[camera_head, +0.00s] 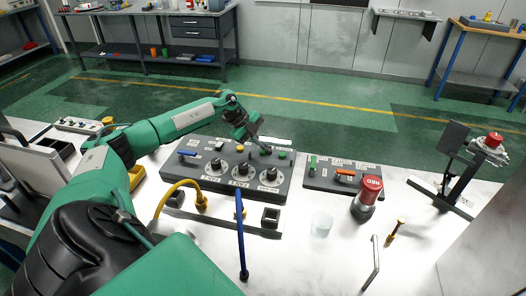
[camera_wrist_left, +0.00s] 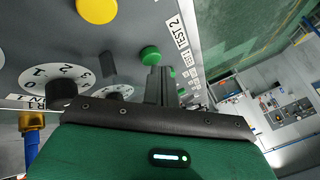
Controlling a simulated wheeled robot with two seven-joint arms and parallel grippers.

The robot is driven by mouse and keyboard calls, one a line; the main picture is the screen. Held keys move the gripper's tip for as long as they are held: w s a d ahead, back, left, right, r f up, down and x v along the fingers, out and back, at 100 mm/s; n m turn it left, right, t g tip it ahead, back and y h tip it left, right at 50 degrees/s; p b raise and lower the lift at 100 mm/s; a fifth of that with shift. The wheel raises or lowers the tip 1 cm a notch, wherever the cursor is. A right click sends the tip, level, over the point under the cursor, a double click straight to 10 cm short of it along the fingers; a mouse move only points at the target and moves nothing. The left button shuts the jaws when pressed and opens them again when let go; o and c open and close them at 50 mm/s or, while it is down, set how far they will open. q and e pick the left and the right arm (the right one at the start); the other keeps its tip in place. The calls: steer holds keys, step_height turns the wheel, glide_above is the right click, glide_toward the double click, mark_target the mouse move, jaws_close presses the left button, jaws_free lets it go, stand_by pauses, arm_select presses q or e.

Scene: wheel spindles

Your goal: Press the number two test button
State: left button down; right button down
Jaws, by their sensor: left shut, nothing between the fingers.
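The grey control panel (camera_head: 225,180) lies on the white bench, with several dials and coloured buttons. In the left wrist view a green button (camera_wrist_left: 150,55) sits beside a white label reading TEST 2 (camera_wrist_left: 178,33). A yellow button (camera_wrist_left: 97,9) is farther left. My left gripper (camera_head: 262,146) is over the panel's far right part in the head view. Its dark fingers (camera_wrist_left: 157,82) are shut and empty, with their tips close to the green button. I cannot tell whether they touch it. My right gripper is in neither view.
A smaller panel (camera_head: 342,179) stands to the right, with a red emergency button (camera_head: 368,190) in front. A clear cup (camera_head: 321,224), a blue rod (camera_head: 241,235) and a yellow hooked pipe (camera_head: 180,188) are nearer. A tilted stand (camera_head: 452,170) is at the right.

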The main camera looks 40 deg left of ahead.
arm_select(q)
steer(key=shift+s+d+f, duration=0.15)
steer(key=shift+s+f, duration=0.05)
steer(key=shift+f, duration=0.25)
steer(key=shift+s+d+f, duration=0.1)
steer(key=shift+s+f, duration=0.05)
steer(key=shift+f, duration=0.3)
stand_by(0.8)
steer(key=shift+w+r+p, duration=0.15)
steer(key=shift+r+p, duration=0.3)
steer(key=shift+p, duration=0.15)
steer(key=shift+r, duration=0.1)
steer(key=r+p, duration=0.4)
steer(key=r, duration=0.1)
steer(key=shift+w, duration=0.25)
steer(key=shift+r+p, duration=0.25)
steer(key=shift+p, duration=0.1)
steer(key=shift+a, duration=0.15)
steer(key=shift+f, duration=0.15)
